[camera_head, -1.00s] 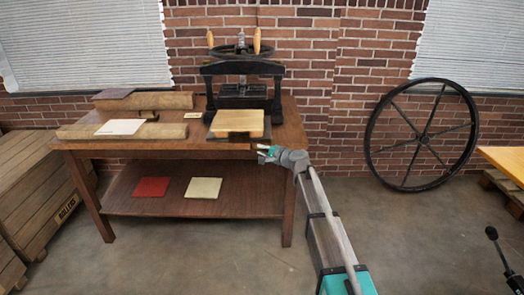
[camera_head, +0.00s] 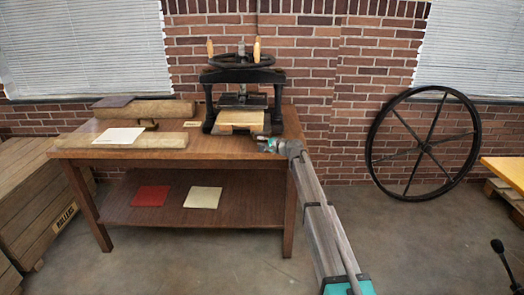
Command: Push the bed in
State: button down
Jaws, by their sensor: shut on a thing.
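The black screw press (camera_head: 243,82) stands on the wooden table (camera_head: 105,152), its wheel and two wooden handles on top. Its bed (camera_head: 241,118) carries a pale wooden block. The back of the bed is under the press frame and its front part sticks out toward me. My gripper (camera_head: 265,144) is at the bed's front right corner, low by the table's front edge. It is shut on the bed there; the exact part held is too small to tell.
Left on the table is a wooden stand (camera_head: 130,141) with a white sheet (camera_head: 118,135). A red sheet (camera_head: 150,196) and a cream sheet (camera_head: 203,197) lie on the lower shelf. A large spoked wheel (camera_head: 424,147) leans against the brick wall. The floor right of the table is open.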

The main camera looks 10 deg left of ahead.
aim_at(262, 129)
jog(key=w+a, duration=0.1)
jog(key=w, duration=0.3)
jog(key=w+a, duration=0.1)
jog(key=w, duration=0.2)
jog(key=w+a, duration=0.1)
jog(key=w, duration=0.3)
jog(key=shift+w, duration=0.45)
jog(key=c, duration=0.7)
grip_release()
jog(key=shift+d, duration=0.1)
